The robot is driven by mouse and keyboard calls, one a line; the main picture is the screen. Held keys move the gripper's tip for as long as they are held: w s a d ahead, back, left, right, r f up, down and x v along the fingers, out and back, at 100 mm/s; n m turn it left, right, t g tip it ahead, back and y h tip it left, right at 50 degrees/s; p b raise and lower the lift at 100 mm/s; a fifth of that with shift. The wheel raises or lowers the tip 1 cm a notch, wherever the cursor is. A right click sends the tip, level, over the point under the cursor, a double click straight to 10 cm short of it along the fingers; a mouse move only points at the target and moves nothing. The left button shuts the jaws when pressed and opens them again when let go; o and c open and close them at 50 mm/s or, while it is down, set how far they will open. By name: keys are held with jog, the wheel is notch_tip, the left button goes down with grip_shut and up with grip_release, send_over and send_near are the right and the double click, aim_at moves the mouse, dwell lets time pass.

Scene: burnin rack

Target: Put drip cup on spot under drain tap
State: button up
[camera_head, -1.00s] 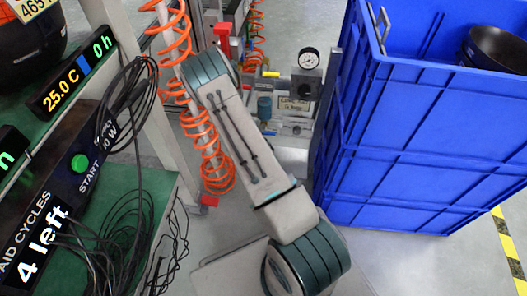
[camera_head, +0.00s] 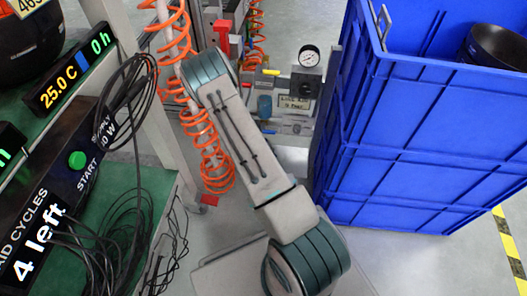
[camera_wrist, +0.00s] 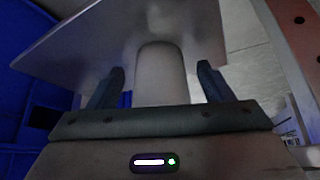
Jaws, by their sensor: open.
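In the wrist view my gripper (camera_wrist: 161,70) is open, with one dark finger on each side of a pale grey round-ended cylinder (camera_wrist: 160,78). The cylinder looks like the drip cup, but I cannot tell for sure. I see no clear closing of the fingers on it. A flat pale plate (camera_wrist: 85,42) spreads behind it. In the head view my gripper is hidden beyond my arm, and no cup shows. An air unit with a round gauge (camera_head: 309,56) and a yellow-handled part (camera_head: 271,72) stands behind my arm. I cannot make out the drain tap or the spot.
Orange coiled hoses (camera_head: 207,140) hang left of my arm. A green bench (camera_head: 130,190) with black cables and displays fills the left. In the wrist view a post (camera_wrist: 290,45) rises at the right.

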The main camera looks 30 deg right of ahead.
jog(key=p+v, duration=0.6)
jog(key=v, duration=0.8)
jog(key=shift+f, duration=0.1)
